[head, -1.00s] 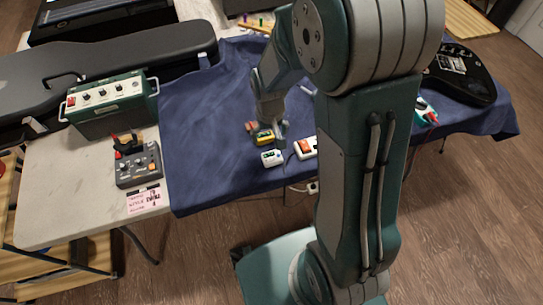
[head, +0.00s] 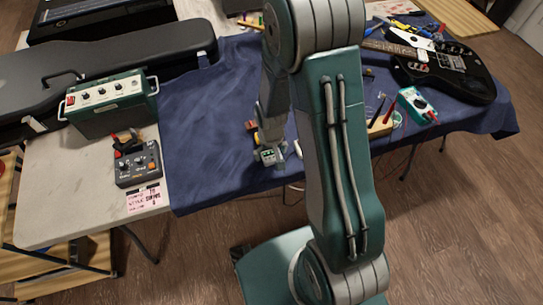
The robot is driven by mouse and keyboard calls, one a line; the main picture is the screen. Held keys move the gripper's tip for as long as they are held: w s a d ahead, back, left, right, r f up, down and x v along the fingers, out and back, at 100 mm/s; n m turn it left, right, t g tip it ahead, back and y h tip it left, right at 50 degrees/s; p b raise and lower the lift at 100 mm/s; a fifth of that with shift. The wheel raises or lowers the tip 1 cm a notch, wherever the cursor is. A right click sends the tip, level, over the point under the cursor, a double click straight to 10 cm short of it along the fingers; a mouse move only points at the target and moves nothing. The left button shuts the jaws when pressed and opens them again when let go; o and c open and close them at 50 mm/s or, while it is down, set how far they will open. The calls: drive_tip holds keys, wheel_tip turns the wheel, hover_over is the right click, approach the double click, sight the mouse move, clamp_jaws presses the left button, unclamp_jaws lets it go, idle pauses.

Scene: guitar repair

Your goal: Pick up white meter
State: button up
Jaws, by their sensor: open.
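The small white meter (head: 268,157) with a greenish display lies on the blue cloth near the table's front edge. My gripper (head: 270,148) is pointed down right at it, with the fingers open around or just above it. I cannot tell whether they touch it. The gripper hides part of the meter.
A yellow and red item (head: 252,129) sits just behind my gripper. A white item at the right is mostly hidden by my arm. A teal multimeter (head: 416,105) and a black guitar (head: 450,70) lie at right. A green amplifier box (head: 110,105) and grey pedal (head: 138,167) stand at left. The cloth's left part is clear.

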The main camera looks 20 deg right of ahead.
drive_tip(key=c, duration=1)
